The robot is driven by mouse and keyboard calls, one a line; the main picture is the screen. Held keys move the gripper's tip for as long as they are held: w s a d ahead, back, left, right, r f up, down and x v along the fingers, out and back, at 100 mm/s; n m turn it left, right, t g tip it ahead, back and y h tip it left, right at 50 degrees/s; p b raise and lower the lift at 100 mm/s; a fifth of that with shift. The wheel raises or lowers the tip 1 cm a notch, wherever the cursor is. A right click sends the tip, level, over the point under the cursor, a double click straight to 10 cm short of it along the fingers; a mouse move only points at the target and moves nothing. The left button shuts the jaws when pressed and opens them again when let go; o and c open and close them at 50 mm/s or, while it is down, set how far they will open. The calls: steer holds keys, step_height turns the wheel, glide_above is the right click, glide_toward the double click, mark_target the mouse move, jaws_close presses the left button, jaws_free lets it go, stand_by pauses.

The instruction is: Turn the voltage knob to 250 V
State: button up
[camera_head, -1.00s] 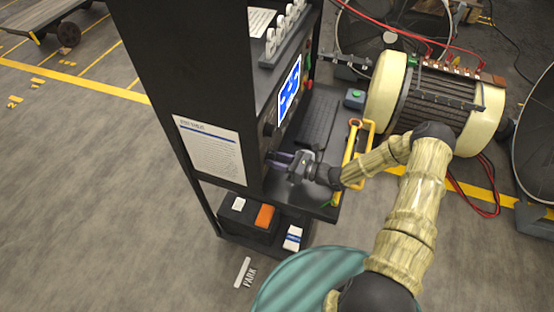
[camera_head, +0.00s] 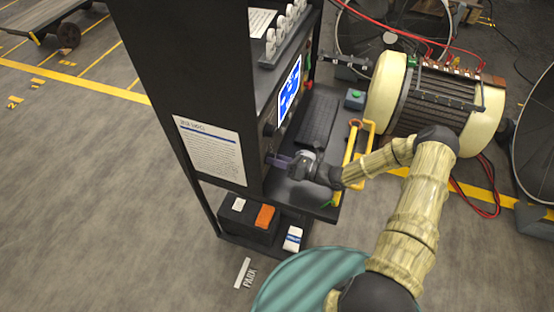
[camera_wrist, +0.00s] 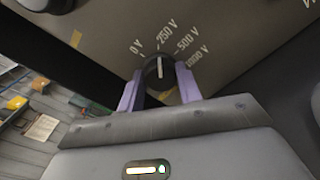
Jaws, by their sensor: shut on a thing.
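The voltage knob (camera_wrist: 158,73) is a round black dial with a white pointer line, on the cabinet's grey front panel. The printed marks around it read 0 V, 250 V, 500 V and 1000 V. The white line points nearly straight up in the wrist view, towards the start of the 250 V mark (camera_wrist: 167,32). My gripper (camera_wrist: 158,88) has its purple fingers on either side of the knob and is shut on it. In the head view my gripper (camera_head: 279,160) is at the panel, and the knob is hidden there.
The dark cabinet (camera_head: 175,80) has a lit blue screen (camera_head: 289,86) above my gripper and a shelf with a keyboard (camera_head: 317,120). A yellow handle (camera_head: 354,150) stands close to my forearm. A large motor (camera_head: 435,98) is at right.

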steer(key=o, duration=1)
steer(key=shift+w, duration=0.1)
steer(key=shift+d, duration=0.15)
steer(key=b+v, duration=0.5)
steer(key=v, duration=1.2)
steer(key=shift+d, duration=0.1)
